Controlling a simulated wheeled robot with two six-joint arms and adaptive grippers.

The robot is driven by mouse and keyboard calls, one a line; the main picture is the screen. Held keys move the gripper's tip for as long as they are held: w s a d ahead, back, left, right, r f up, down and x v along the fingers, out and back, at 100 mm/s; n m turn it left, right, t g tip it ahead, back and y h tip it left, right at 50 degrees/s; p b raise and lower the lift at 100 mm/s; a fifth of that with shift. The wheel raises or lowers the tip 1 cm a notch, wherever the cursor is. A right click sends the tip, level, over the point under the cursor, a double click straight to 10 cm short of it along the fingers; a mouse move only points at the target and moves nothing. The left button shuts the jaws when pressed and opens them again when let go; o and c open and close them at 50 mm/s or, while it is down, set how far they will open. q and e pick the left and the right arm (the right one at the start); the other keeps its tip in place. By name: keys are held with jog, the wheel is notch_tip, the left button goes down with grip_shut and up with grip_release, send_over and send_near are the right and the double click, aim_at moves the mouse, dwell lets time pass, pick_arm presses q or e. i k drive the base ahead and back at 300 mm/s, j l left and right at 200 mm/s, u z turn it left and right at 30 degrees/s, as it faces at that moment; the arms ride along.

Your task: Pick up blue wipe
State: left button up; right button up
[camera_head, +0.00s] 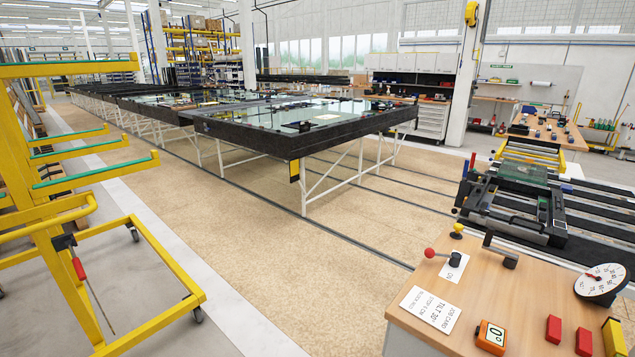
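I cannot clearly make out a blue wipe in the head view. A tiny blue patch (205,127) shows on the near left side of the large black-framed glass table, too small to identify. Another small blue spot (566,188) shows beside the machine at the right, also too small to identify. Neither of my grippers is in view.
The long glass table (340,130) stands mid-view on white legs. A yellow wheeled rack (60,225) is at the left. A wooden bench (500,290) at the front right holds a job card (430,308), lever, dial (599,282) and red blocks. The tan floor (290,260) between is clear.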

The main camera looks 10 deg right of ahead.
aim_at(565, 188)
jog(key=i+j+u, duration=0.35)
jog(key=i, duration=0.2)
jog(key=i+u, duration=0.35)
jog(key=i, duration=0.25)
jog(key=i+l+z, duration=0.2)
jog(key=i+z, duration=0.2)
jog(key=i+l+z, duration=0.1)
jog(key=i+z, duration=0.3)
jog(key=i+j+z, duration=0.1)
jog(key=i+z, duration=0.3)
jog(key=i+j+z, duration=0.2)
jog(key=i+z, duration=0.2)
jog(key=i+l+z, duration=0.4)
jog(key=i, duration=1.15)
jog(key=i+j+z, duration=0.2)
jog(key=i+z, duration=0.2)
jog(key=i, duration=1.15)
jog(key=i+j+z, duration=0.45)
jog(key=i, duration=0.2)
jog(key=i+j+z, duration=0.95)
jog(key=j, duration=0.4)
jog(key=i, duration=0.05)
